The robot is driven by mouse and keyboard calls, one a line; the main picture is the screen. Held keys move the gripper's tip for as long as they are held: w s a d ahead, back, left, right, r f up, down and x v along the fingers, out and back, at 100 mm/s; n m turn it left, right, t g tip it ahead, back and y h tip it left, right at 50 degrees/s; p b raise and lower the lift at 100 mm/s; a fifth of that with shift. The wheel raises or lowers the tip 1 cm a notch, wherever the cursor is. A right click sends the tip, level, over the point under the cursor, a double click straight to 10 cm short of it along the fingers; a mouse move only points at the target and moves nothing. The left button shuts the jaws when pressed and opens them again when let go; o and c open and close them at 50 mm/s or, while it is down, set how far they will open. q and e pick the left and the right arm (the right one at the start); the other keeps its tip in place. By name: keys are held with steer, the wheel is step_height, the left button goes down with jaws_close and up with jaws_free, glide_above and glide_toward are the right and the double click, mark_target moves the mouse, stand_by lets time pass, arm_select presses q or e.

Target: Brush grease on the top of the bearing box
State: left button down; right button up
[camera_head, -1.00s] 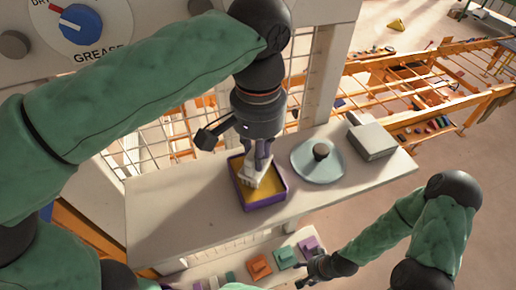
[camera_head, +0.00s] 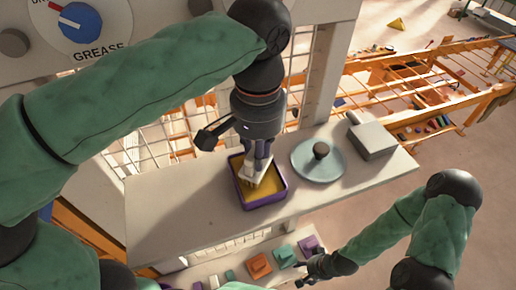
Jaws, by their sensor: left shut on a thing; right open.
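My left gripper (camera_head: 258,158) is shut on a white brush-like tool (camera_head: 260,178), whose lower end is inside a purple-rimmed tray (camera_head: 265,203) with a yellow filling (camera_head: 242,187). The tool hides part of the filling, and I cannot tell how deep it reaches. A grey box (camera_head: 372,138) with a small raised part stands at the right end of the shelf; I cannot tell if it is the bearing box. My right gripper (camera_head: 306,272) is open, low in the view beside the coloured blocks, and apart from the tray.
A pale blue round plate with a dark knob (camera_head: 320,151) stands between tray and grey box. The white shelf (camera_head: 165,215) is bare at left. Below it lie orange (camera_head: 259,266), teal (camera_head: 285,256) and purple (camera_head: 308,243) blocks. A dial (camera_head: 80,22) marked GREASE is upper left.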

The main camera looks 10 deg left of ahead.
arm_select(q)
steer(key=shift+f, duration=0.1)
stand_by(0.4)
step_height(320, 180, up, 3)
steer(key=p, duration=0.2)
steer(key=shift+p, duration=0.3)
steer(key=shift+r+p, duration=0.7)
steer(key=shift+r, duration=1.35)
